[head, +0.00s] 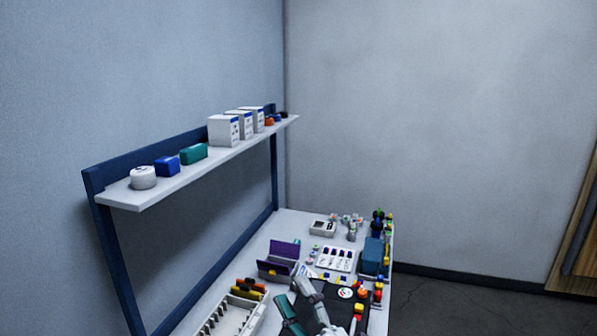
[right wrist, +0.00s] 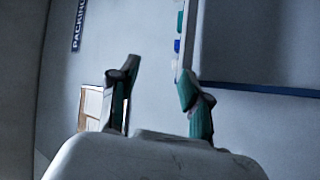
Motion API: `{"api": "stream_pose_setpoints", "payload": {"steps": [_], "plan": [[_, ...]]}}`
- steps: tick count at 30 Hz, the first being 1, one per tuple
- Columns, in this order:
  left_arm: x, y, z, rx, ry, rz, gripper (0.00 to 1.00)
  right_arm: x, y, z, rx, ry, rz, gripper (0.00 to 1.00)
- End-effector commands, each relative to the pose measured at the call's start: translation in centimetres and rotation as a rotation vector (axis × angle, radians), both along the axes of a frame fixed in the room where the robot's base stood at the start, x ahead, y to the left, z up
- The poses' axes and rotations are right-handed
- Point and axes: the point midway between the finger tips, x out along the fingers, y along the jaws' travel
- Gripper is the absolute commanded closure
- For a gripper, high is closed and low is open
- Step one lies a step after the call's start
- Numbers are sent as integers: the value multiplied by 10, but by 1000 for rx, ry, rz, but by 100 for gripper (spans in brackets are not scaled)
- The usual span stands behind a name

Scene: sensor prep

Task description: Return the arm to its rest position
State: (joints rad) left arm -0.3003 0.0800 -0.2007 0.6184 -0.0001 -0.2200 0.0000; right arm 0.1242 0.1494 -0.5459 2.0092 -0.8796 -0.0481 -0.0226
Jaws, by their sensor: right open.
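My right gripper (head: 294,296) shows at the bottom of the head view, with a teal finger and grey-white links above the near part of the workbench. In the right wrist view the right gripper (right wrist: 160,88) has its two teal and dark fingers spread apart. My left gripper does not show in either view.
The workbench (head: 289,224) carries a purple case (head: 284,257), a white slotted tray (head: 230,316), a black mat (head: 347,316) and a blue box (head: 374,256). A wall shelf (head: 122,195) with boxes overhangs its left side. Open floor (head: 450,308) lies to the right.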

Motion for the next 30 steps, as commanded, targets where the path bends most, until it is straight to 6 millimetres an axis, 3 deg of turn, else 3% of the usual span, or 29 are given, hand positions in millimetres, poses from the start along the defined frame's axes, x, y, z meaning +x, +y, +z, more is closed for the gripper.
{"api": "stream_pose_setpoints", "payload": {"steps": [1,5,9,12,18,24,29,30], "plan": [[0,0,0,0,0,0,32,5,-32,-21,85,141,-91,52],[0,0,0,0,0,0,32,2,-105,-88,261,507,-310,52],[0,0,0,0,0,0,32,-40,-162,-168,393,895,-499,52],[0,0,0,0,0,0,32,-80,-184,-211,446,1129,-596,52],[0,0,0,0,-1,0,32,-152,-203,-258,489,1452,-703,52],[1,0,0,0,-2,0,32,-213,-209,-280,495,1690,-768,52],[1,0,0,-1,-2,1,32,-259,-211,-288,485,1856,-806,52],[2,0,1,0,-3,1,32,-251,-210,-300,483,1852,-806,52]]}}
